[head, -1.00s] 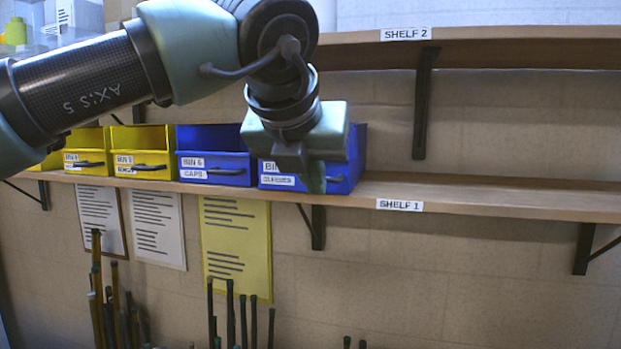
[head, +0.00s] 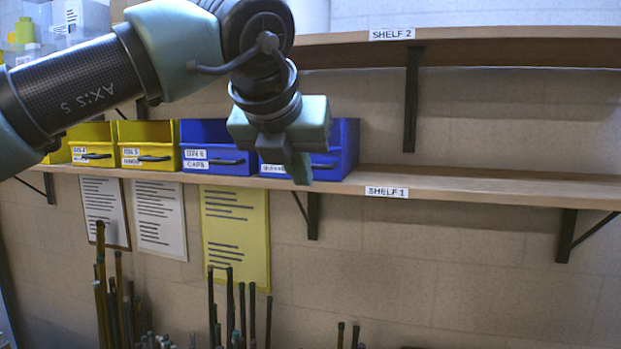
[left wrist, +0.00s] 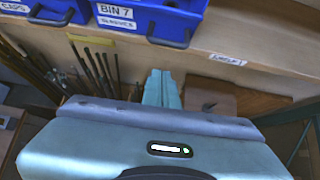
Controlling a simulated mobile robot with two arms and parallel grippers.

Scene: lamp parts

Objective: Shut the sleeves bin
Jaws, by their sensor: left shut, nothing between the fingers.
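The sleeves bin, labelled BIN 7, is the blue bin at the right end of the row on the lower shelf. It shows in the head view (head: 346,152), partly hidden behind my left gripper (head: 299,168). Its label and dark handle are clear at the top of the left wrist view (left wrist: 150,16). I cannot tell for sure how far it is pulled out. My left gripper is shut and empty, pointing down in front of the bin. Its fingers also show together in the left wrist view (left wrist: 161,90), apart from the bin. My right gripper is not in view.
The blue caps bin (head: 218,152) stands directly left of the sleeves bin, with yellow bins (head: 147,145) beyond it. The lower shelf (head: 450,182) is bare to the right. An upper shelf (head: 500,50) runs above. Rods (head: 240,310) stand upright below.

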